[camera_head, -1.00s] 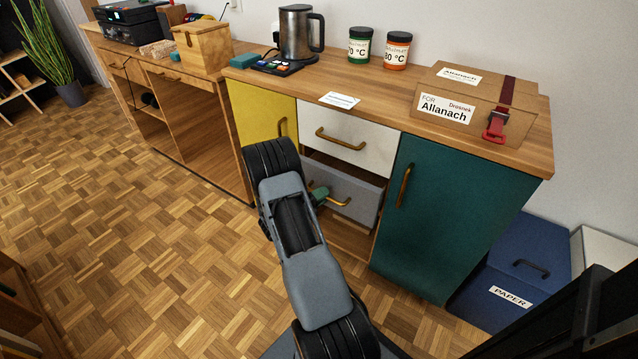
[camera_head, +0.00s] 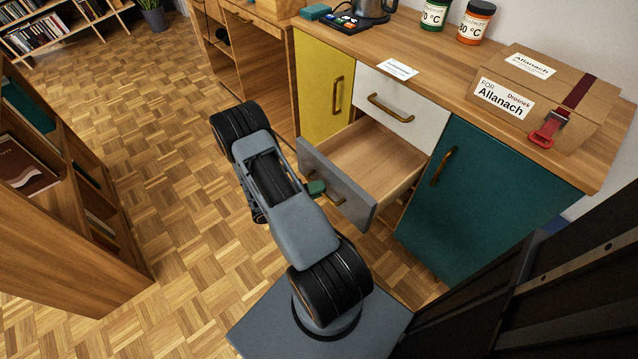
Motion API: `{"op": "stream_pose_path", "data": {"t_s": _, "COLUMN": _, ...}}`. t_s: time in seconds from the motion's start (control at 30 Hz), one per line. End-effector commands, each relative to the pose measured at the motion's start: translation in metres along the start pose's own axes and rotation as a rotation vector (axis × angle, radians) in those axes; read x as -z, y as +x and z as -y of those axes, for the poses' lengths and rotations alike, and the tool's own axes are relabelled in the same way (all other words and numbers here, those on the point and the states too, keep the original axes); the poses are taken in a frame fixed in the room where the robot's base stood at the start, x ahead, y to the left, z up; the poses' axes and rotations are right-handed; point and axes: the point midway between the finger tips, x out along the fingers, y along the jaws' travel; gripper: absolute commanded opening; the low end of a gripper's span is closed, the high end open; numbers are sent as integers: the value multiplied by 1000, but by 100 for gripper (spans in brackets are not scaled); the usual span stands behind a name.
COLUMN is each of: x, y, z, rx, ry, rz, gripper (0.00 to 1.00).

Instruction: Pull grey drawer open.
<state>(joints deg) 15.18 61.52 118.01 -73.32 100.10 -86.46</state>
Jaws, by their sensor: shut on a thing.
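The grey drawer (camera_head: 352,196) is pulled well out of the cabinet, below the white drawer (camera_head: 386,107). Its wooden inside shows and looks empty. Its brass handle (camera_head: 338,200) is on the grey front, partly hidden by my arm and gripper. My gripper (camera_head: 318,188), with a green part showing, is at the handle and shut on it. My arm hides most of the gripper, and the fingertips are hard to make out.
The yellow door (camera_head: 325,85) and teal door (camera_head: 475,205) are shut on either side. A cardboard box (camera_head: 550,95) with a red strap stands on the worktop. A wooden bookshelf (camera_head: 75,230) stands at left. Parquet floor (camera_head: 180,170) is clear between.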

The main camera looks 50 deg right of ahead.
Motion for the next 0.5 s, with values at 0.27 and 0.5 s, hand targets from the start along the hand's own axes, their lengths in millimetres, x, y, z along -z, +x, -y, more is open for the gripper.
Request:
{"op": "stream_pose_path", "data": {"t_s": 0.27, "x": -1, "y": -1, "z": 0, "rx": -1, "ry": 3, "rz": 0, "gripper": 0}}
{"op": "stream_pose_path", "data": {"t_s": 0.5, "x": 0, "y": -1, "z": 0, "rx": -1, "ry": 2, "rz": 1, "gripper": 34}}
